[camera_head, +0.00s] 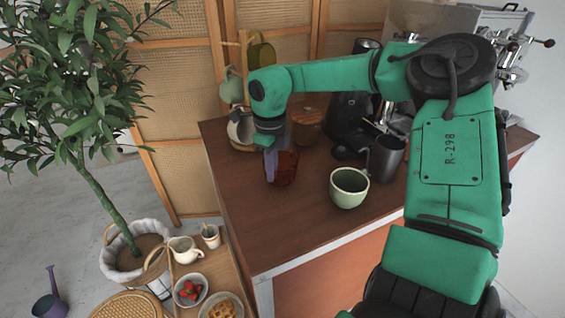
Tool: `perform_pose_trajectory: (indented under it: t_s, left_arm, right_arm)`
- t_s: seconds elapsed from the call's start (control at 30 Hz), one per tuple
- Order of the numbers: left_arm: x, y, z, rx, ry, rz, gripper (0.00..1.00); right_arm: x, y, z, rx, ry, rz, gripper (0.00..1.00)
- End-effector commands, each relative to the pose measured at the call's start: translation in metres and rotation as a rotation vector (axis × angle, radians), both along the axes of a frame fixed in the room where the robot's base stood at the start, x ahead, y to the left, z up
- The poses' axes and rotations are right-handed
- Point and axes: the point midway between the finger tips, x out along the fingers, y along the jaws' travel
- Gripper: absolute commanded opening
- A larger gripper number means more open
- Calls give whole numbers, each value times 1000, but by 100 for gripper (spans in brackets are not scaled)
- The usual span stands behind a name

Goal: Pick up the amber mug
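The amber mug (287,169) is a dark reddish-brown, see-through mug standing on the brown cart top (300,228), left of the middle. My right gripper (271,163) points down at the mug from above. One bluish finger shows at the mug's left side, and the mug overlaps the rest. I cannot tell whether the fingers touch the mug or how far apart they are. My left gripper is not in this view.
A green bowl-like cup (349,188) stands right of the mug. A dark metal pitcher (386,158) and a black grinder (349,118) stand behind it. A kettle (241,128) and a wooden-lidded jar (306,124) are at the back left. The front left cart top is clear.

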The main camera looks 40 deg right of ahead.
Motion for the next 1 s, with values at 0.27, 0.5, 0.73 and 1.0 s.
perform_pose_trajectory:
  t_s: [0.27, 0.5, 0.73, 1.0]
  left_arm:
    - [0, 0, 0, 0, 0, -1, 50]
    - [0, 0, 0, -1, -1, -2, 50]
    - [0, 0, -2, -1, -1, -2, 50]
    - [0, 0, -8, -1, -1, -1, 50]
  right_arm:
    - [0, 0, 0, 1, 1, 0, 0]
    - [0, 0, 0, 1, 0, 0, 0]
    - [1, 0, 12, 0, -2, 0, 0]
    - [1, 0, 89, -3, -7, -2, 0]
